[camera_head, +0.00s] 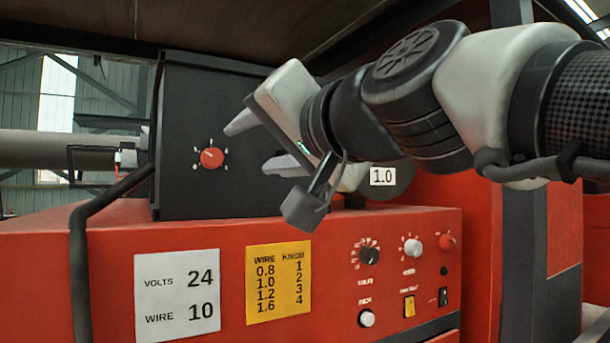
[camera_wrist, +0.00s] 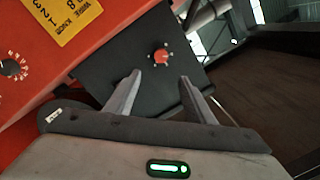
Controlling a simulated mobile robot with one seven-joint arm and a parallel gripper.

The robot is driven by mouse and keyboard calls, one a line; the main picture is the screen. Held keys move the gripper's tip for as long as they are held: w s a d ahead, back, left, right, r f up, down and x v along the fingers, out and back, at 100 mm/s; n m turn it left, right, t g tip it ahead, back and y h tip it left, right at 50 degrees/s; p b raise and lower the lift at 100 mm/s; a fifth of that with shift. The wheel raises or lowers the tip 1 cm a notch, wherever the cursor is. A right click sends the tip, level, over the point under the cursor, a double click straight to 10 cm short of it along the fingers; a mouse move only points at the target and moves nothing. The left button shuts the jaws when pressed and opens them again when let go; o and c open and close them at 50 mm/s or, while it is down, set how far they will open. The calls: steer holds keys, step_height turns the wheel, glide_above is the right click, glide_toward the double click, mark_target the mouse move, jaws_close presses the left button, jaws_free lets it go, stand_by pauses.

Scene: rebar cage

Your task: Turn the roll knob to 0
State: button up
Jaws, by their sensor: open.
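A small round red knob (camera_head: 211,158) sits on the face of a black box (camera_head: 180,95), with a ring of white marks around it. I take it to be the roll knob; a light pointer line on it seems to aim to the upper left, and the marks are too small to read. My gripper (camera_head: 250,146) is open and empty, to the right of the knob and apart from it. In the wrist view the knob (camera_wrist: 160,56) shows just beyond and between the two fingertips (camera_wrist: 160,76), not touched by them.
The black box stands on a red welding machine (camera_head: 230,240). Its front has a white card (camera_head: 178,296) reading volts 24, wire 10, a yellow wire/knob card (camera_head: 278,283), and several other knobs and switches. A dark cable (camera_head: 80,240) bends at the left. A 1.0 label (camera_head: 382,177) shows behind my gripper.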

mark_target(216, 157)
steer(key=p+x, duration=0.3)
steer(key=x, duration=1.4)
steer(key=shift+s, duration=0.1)
steer(key=shift+c, duration=0.3)
steer(key=c, duration=1)
